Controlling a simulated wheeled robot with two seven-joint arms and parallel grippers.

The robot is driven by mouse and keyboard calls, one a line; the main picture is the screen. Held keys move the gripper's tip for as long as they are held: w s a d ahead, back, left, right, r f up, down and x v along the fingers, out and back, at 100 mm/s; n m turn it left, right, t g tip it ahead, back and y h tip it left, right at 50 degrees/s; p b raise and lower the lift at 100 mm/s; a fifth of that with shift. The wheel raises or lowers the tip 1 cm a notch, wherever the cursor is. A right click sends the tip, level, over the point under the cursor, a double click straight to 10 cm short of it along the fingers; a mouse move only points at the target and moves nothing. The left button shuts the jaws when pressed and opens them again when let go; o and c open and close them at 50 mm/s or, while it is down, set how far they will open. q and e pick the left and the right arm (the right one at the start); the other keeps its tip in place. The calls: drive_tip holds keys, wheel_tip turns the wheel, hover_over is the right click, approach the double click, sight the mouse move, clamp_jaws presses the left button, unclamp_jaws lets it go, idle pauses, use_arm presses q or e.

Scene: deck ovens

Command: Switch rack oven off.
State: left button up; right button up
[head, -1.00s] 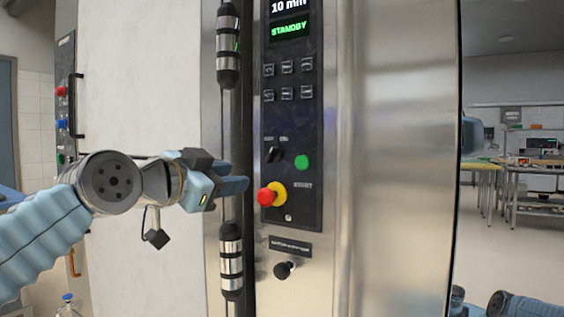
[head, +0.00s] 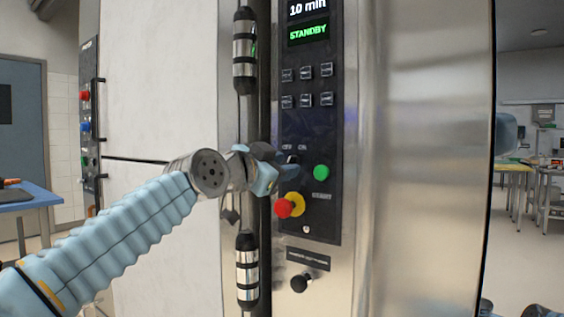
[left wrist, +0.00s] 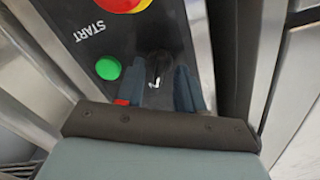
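The rack oven's black control panel (head: 312,225) has a lit display (head: 308,32) reading "10 min" and a green "STANDBY". Below its small keys is a dark OFF/ON knob (head: 293,161), partly hidden by my left gripper (head: 284,165). In the left wrist view the black knob (left wrist: 158,66) with a white mark lies between the two blue-grey fingers (left wrist: 160,88). The fingers are apart, one on each side of it; I cannot tell whether they touch it. My right gripper is not in view.
A green START button (head: 321,172) and a red emergency knob on a yellow base (head: 285,207) sit close to the gripper. A vertical door handle (head: 246,270) runs just left of the panel. A small black knob (head: 300,284) is lower down.

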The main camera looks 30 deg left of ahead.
use_arm(q)
drive_tip(key=shift+w, duration=0.2)
drive_tip(key=shift+c, duration=0.3)
clamp_jaws()
drive_tip(key=shift+n, duration=0.3)
drive_tip(key=n, duration=0.5)
drive_tip(key=n+p, duration=0.1)
drive_tip(key=n, duration=0.5)
drive_tip(key=shift+n, duration=0.3)
idle(0.3)
